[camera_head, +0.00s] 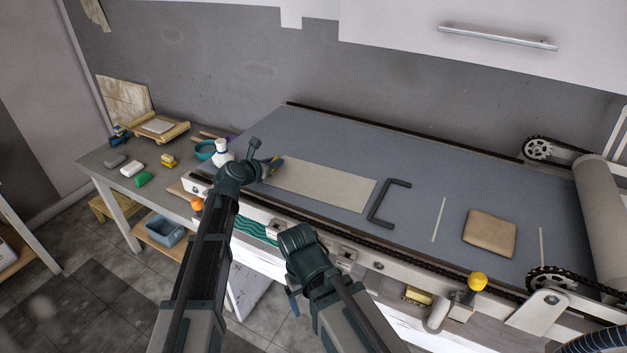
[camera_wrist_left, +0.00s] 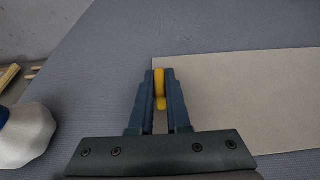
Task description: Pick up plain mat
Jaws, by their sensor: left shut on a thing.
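The plain mat (camera_head: 322,187) is a thin beige rectangle on the grey belt of the long machine. It appears to lie flat. My left gripper (camera_head: 275,164) is at the mat's left end and shut on its edge. In the left wrist view the blue fingers with yellow tips (camera_wrist_left: 159,88) come together over the left edge of the mat (camera_wrist_left: 240,95), just below a corner. The pinched edge itself is hidden between the tips. My right gripper (camera_head: 293,303) hangs low in front of the machine, away from the mat, with its jaws mostly hidden.
A dark C-shaped bracket (camera_head: 390,204) lies just right of the mat, and a brown square pad (camera_head: 489,233) lies farther right. A white bottle (camera_head: 222,151) stands close to my left wrist. A roller (camera_head: 600,211) closes the right end. A side table (camera_head: 108,151) holds small blocks.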

